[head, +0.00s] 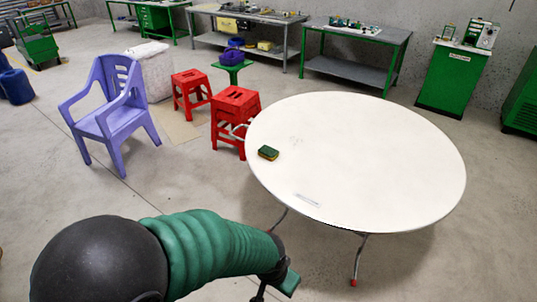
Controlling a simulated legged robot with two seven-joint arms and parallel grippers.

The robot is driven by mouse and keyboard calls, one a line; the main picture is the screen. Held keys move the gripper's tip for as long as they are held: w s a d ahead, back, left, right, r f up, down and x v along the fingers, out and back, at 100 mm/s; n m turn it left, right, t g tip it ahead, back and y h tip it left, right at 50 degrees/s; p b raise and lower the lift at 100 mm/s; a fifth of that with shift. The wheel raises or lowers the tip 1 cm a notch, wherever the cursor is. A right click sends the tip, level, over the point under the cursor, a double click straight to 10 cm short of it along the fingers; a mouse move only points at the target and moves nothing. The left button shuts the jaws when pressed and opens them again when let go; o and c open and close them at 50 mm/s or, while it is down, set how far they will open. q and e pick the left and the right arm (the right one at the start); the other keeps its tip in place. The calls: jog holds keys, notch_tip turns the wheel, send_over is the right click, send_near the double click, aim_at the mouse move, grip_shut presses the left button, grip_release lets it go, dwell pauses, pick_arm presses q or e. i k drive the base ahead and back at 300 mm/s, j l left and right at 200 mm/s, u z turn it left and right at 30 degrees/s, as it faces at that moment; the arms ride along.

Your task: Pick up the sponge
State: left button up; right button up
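A small sponge (268,153), dark green on top with a yellow lower edge, lies flat on the white round table (380,150) near its left rim. My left arm, with a green ribbed sleeve, reaches in from the lower left. My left gripper (276,287) is at the bottom edge of the view, in front of and below the table, well apart from the sponge. It is partly cut off, and its opening does not show clearly. My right gripper is not in view.
Two red stools (235,118) stand close to the table's left rim. A purple armchair (110,112) and a white block (152,72) are further left. Workbenches and a green cabinet (456,72) line the back wall. The tabletop around the sponge is mostly clear.

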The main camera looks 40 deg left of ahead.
aim_at(267, 152)
jog(key=i+j, duration=0.8)
jog(key=i+j+u, duration=0.15)
jog(key=i+j, duration=0.7)
jog(key=i, duration=0.15)
